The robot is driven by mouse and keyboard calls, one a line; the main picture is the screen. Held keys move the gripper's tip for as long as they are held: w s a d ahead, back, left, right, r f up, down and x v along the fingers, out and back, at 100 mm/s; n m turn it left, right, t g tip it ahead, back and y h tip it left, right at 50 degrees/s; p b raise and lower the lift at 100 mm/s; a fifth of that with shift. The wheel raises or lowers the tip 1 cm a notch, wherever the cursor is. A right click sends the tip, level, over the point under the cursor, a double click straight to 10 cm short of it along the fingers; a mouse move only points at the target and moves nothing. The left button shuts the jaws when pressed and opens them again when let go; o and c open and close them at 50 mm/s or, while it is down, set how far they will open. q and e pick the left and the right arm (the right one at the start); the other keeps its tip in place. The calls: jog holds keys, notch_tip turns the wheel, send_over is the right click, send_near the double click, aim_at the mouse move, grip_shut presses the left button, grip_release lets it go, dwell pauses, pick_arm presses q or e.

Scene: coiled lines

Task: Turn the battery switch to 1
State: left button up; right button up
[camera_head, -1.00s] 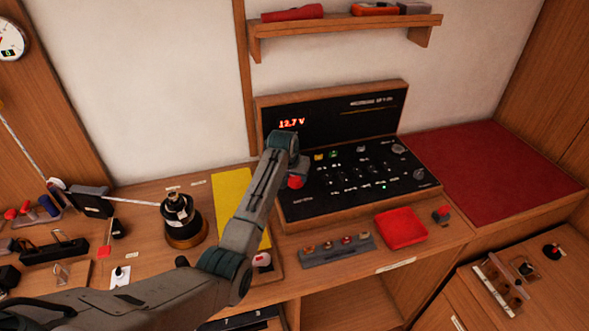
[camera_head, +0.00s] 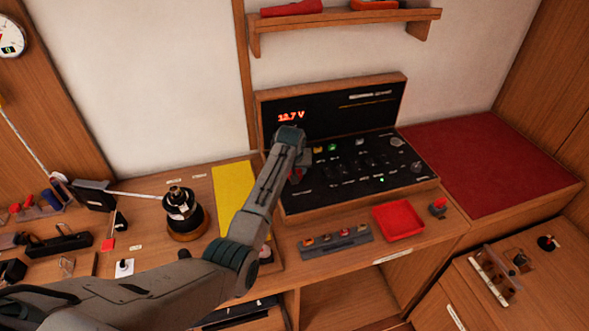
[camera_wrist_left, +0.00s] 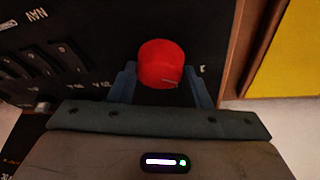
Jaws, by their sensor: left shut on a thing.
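The battery switch is a red round knob (camera_wrist_left: 162,64) on the left part of the black panel; only a sliver of its red shows beside my arm in the head view (camera_head: 296,175). My left gripper (camera_wrist_left: 164,84) is shut on the knob, one finger on each side of it in the left wrist view. The black switch panel (camera_head: 375,165) has a red 12.7 V readout above. My right gripper is not in view.
A red tray (camera_head: 399,222) and a grey strip of fuses (camera_head: 335,241) lie in front of the panel. A yellow chart (camera_head: 229,190) and a black brass-based instrument (camera_head: 182,215) are to its left. A red cushion (camera_head: 490,165) lies to the right.

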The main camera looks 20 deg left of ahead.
pick_arm(q)
jog(key=o, duration=1)
jog(key=shift+r, duration=0.1)
jog(key=b+v, duration=0.3)
jog(key=v, duration=0.7)
jog(key=shift+s+r, duration=0.15)
jog(key=shift+r, duration=0.2)
jog(key=shift+f, duration=0.1)
